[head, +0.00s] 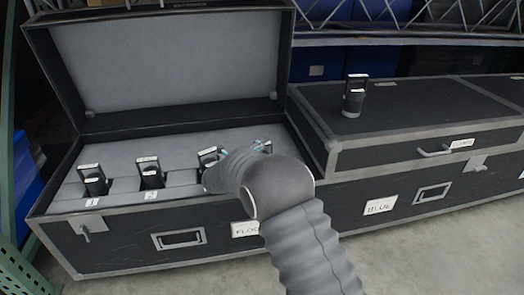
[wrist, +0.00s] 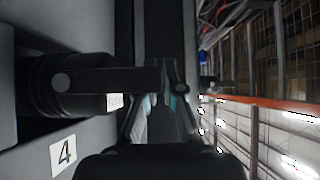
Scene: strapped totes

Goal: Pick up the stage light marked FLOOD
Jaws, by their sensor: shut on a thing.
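The open case (head: 120,222) holds a row of dark stage lights in a grey insert. Its front label (head: 245,229) is partly covered by my arm and reads "FLO...". My gripper (head: 259,146) is over the right end of the row, largely hidden by my own wrist. In the wrist view my gripper (wrist: 163,78) is shut on the bracket of a black stage light (wrist: 65,85), beside the number 4 tag (wrist: 63,153). I cannot tell whether that light is clear of its slot. Lights stand at 1 (head: 94,181), at 2 (head: 150,174) and just left of my wrist (head: 208,157).
A closed case (head: 400,190) labelled BLUE stands at the right, with another stage light (head: 353,98) upright on its lid. The raised lid (head: 170,65) of the open case stands behind the row. Shelving with blue bins is behind. A green post (head: 8,120) is at the left.

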